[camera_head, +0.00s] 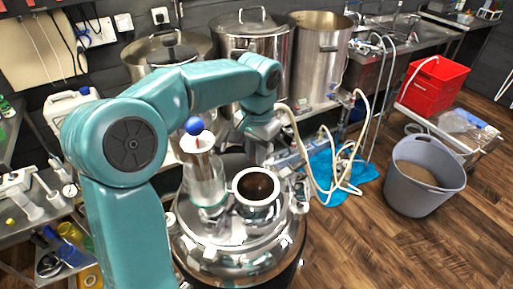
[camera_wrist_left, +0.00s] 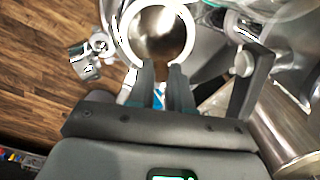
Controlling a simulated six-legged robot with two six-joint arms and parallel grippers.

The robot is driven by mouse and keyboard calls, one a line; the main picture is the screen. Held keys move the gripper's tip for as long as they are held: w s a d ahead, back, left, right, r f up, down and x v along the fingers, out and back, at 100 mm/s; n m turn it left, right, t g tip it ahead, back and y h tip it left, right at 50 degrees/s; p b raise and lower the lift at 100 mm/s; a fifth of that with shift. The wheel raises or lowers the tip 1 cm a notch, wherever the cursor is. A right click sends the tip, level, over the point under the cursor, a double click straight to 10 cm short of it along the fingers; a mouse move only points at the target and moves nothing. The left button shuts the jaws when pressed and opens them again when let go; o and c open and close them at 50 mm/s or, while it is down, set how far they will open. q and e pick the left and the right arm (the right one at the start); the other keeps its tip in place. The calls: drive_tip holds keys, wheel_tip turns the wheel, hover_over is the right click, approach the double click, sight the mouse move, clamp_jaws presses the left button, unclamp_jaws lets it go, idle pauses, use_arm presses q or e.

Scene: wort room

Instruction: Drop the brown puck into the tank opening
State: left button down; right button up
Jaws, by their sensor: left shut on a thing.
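The tank opening (camera_head: 238,188) is a pale round collar with a dark brown inside, on top of the shiny steel tank (camera_head: 228,250). In the left wrist view the opening (camera_wrist_left: 188,38) lies just beyond my fingertips. My left gripper (camera_head: 264,135) hangs from the teal arm, at the far side of the opening in the head view. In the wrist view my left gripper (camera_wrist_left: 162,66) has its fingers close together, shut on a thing. I cannot make out the brown puck clearly between them. My right gripper is not in view.
A clear cylinder with a blue ball (camera_head: 195,126) stands on the tank left of the opening. Large steel pots (camera_head: 318,58) stand behind. Pale hoses (camera_head: 315,168) hang over a blue cloth. A grey bucket (camera_head: 420,192) and red bin (camera_head: 437,86) are at right.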

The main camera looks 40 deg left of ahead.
use_arm(q)
drive_tip(key=s+f+b, duration=0.1)
drive_tip(key=f+b, duration=0.1)
drive_tip(key=b, duration=0.4)
hover_over(256, 174)
drive_tip(key=s+d, duration=0.3)
drive_tip(key=s, duration=0.1)
drive_tip(key=shift+f, duration=2.95)
drive_tip(key=shift+w+d, duration=0.15)
drive_tip(key=shift+d, duration=0.1)
drive_tip(key=c, duration=1)
unclamp_jaws()
drive_tip(key=shift+o, duration=0.2)
drive_tip(key=shift+r, duration=0.1)
